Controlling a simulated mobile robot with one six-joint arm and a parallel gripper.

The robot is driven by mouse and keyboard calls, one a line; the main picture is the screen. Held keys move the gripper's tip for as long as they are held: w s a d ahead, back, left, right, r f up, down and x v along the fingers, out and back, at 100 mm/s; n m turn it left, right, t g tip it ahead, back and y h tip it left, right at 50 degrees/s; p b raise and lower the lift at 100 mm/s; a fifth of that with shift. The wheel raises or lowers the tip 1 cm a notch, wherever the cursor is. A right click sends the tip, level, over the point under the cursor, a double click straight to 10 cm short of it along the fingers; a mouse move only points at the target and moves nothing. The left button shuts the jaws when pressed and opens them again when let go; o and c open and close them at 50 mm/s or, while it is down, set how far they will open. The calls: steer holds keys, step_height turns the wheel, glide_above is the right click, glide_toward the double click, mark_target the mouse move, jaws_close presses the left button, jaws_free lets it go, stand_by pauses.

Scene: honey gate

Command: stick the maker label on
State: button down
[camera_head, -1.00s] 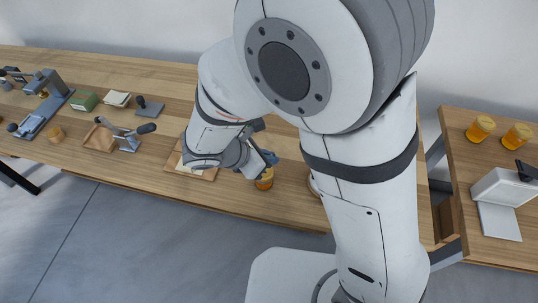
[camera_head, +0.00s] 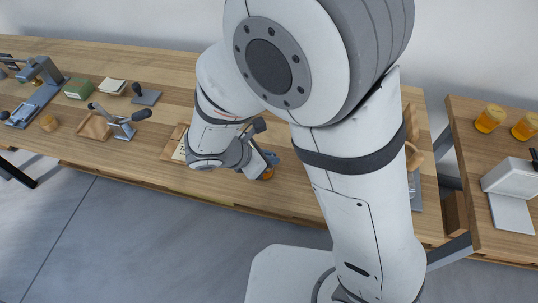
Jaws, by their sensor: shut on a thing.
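My gripper (camera_head: 265,160) is over the workbench, low beside an amber honey jar (camera_head: 268,175). It covers most of the jar, and only the lower part shows. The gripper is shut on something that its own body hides. I cannot make out a label in the jaws or on the jar, or whether the gripper touches the jar. A wooden board (camera_head: 170,151) with a pale sheet (camera_head: 181,150) lies just left of my wrist, partly covered by it.
On the workbench (camera_head: 300,199) to the left stand a lever tool (camera_head: 122,124), a wooden tray (camera_head: 95,126), a green box (camera_head: 79,88) and a grey press (camera_head: 40,85). The side table (camera_head: 478,206) on the right holds two honey jars (camera_head: 490,118) and a white device (camera_head: 510,180).

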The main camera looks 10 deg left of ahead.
steer(key=shift+f+b, duration=0.35)
steer(key=shift+f, duration=0.1)
stand_by(0.5)
stand_by(0.3)
steer(key=c, duration=1.5)
jaws_free()
steer(key=v, duration=0.8)
steer(key=shift+w, duration=0.1)
